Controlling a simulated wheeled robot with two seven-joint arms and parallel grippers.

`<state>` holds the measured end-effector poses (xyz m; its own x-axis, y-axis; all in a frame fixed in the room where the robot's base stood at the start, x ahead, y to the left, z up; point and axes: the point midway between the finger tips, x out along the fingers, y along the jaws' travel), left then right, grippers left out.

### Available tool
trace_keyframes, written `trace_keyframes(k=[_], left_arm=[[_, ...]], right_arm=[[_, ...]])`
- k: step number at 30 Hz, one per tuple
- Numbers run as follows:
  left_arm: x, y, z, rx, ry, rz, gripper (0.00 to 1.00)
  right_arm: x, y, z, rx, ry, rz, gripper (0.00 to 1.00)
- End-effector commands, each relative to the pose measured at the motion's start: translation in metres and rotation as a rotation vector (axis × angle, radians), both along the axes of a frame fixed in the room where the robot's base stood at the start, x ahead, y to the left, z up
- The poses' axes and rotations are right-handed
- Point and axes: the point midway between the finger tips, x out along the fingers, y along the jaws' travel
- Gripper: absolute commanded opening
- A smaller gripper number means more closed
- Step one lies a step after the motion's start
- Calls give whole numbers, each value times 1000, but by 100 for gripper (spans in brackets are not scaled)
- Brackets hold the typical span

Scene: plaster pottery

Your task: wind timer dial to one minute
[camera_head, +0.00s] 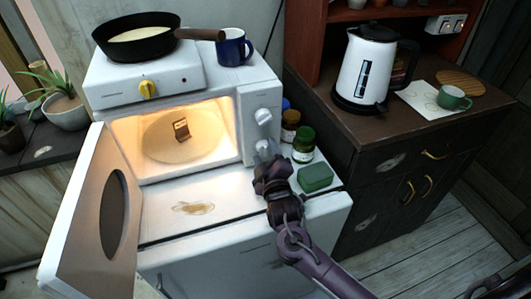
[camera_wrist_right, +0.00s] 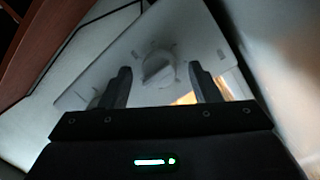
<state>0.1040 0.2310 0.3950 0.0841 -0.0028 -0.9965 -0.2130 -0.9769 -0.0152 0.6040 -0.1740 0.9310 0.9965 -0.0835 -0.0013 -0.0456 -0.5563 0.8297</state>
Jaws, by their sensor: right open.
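The white microwave (camera_head: 245,100) stands with its door (camera_head: 92,215) swung open to the left and its inside lit. A pale upper dial (camera_head: 263,116) sits on the control panel at its right. My right gripper (camera_head: 266,152) is just in front of the lower part of this panel and hides part of it. In the right wrist view, a round pale dial (camera_wrist_right: 158,68) with marks around it lies ahead between the two open fingers, which do not appear closed on it. I cannot tell which dial this is, nor its exact setting. My left gripper is not in view.
A small brown item (camera_head: 181,130) sits on the turntable inside. A hot plate (camera_head: 130,80) with a black pan (camera_head: 118,42) and a blue mug (camera_head: 233,47) are on top. Jars (camera_head: 303,144) and a green box (camera_head: 315,177) stand close to my right gripper.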

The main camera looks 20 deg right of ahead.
Motion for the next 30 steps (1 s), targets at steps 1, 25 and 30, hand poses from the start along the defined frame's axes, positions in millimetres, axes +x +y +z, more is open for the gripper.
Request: trace_keyframes(k=[1,25,30], left_arm=[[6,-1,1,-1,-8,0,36],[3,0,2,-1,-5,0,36],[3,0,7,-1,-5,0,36]], right_arm=[[1,0,0,0,0,0,57],[0,0,0,31,2,1,13],[1,0,1,109,5,0,13]])
